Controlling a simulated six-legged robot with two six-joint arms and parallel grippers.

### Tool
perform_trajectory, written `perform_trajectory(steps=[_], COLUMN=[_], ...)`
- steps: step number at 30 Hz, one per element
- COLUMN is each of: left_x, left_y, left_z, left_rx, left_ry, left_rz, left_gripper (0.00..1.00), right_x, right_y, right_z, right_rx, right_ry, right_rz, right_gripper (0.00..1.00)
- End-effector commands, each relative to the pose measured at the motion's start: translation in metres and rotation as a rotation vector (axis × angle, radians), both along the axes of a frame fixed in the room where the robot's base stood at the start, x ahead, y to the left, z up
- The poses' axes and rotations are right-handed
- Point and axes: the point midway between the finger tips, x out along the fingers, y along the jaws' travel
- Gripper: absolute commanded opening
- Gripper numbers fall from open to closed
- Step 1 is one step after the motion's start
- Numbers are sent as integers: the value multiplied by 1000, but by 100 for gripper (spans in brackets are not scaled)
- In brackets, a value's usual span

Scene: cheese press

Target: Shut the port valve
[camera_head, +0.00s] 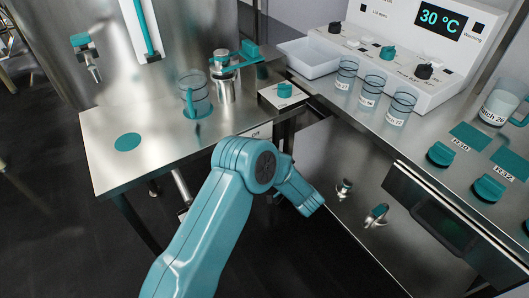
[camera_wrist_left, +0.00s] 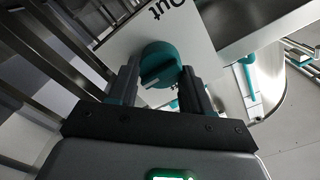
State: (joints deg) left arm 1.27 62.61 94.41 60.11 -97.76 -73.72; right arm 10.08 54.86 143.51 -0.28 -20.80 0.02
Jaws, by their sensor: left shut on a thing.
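In the left wrist view, my left gripper (camera_wrist_left: 160,72) is shut on a round teal knob (camera_wrist_left: 156,54), one finger on either side of it. The knob sits on a white plate (camera_wrist_left: 192,28) lettered "Out", seen upside down. A dark bar crosses the knob's face, and a small pale mark shows at its lower edge. In the head view my left arm reaches up from the bottom, and its elbow hides the gripper and the held knob. A white plate edge with partly hidden lettering (camera_head: 259,133) shows just above the elbow. My right gripper is not in view.
A steel table (camera_head: 110,163) stands at left with a clear teal-handled jug (camera_head: 194,91). A white box with a teal knob (camera_head: 285,90) is at its right. The right counter carries a white tray (camera_head: 309,57), several beakers (camera_head: 367,93) and a control panel (camera_head: 420,62) reading 30 °C.

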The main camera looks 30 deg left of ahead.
Motion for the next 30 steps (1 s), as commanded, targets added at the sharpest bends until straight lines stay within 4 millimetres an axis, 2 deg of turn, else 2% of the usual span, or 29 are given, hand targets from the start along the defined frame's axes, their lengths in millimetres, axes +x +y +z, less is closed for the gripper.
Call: perform_trajectory(steps=[11, 30], left_x=[-1, -3], left_y=[0, 0], left_z=[-1, -3], left_rx=[-50, -275], left_ry=[-119, -662], left_rz=[1, 1], left_gripper=[19, 19], right_x=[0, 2], right_y=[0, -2], right_z=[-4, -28], right_rx=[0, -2], right_ry=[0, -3], right_rz=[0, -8], right_gripper=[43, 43])
